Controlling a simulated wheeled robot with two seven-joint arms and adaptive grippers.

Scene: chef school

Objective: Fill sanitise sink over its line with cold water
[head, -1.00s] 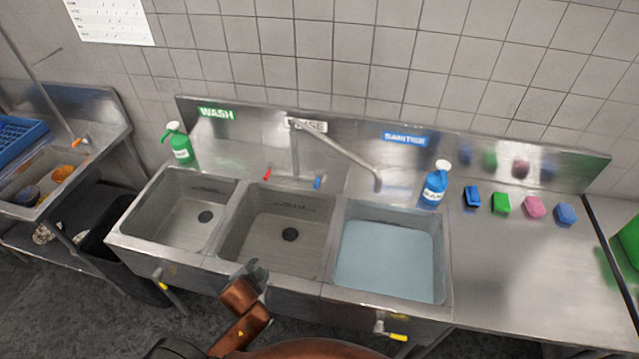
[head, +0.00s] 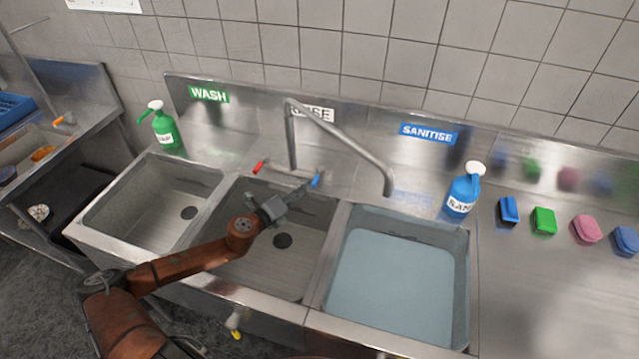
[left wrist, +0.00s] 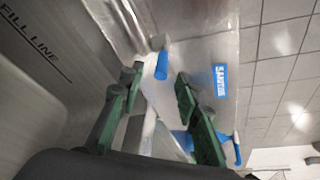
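The sanitise sink (head: 468,290) is the right-hand basin, holding pale blue water (head: 395,285). Its fill line cannot be made out. The metal spout (head: 388,185) hangs over its back left edge; I see no clear stream from it. The blue tap handle (head: 316,180) is behind the middle basin, with a red tap handle (head: 259,167) to its left. My left gripper (head: 300,193) reaches over the middle basin to the blue handle. In the left wrist view its fingers (left wrist: 157,76) are apart, with the blue handle (left wrist: 161,65) between or just beyond the tips; contact is unclear. My right gripper is out of view.
The wash basin (head: 100,205) and middle basin (head: 235,260) look empty. A green bottle (head: 165,130) and a blue bottle (head: 463,192) stand on the back ledge. Several coloured sponges (head: 543,220) lie on the right counter. A blue SANITISE sign (head: 429,134) is on the backsplash.

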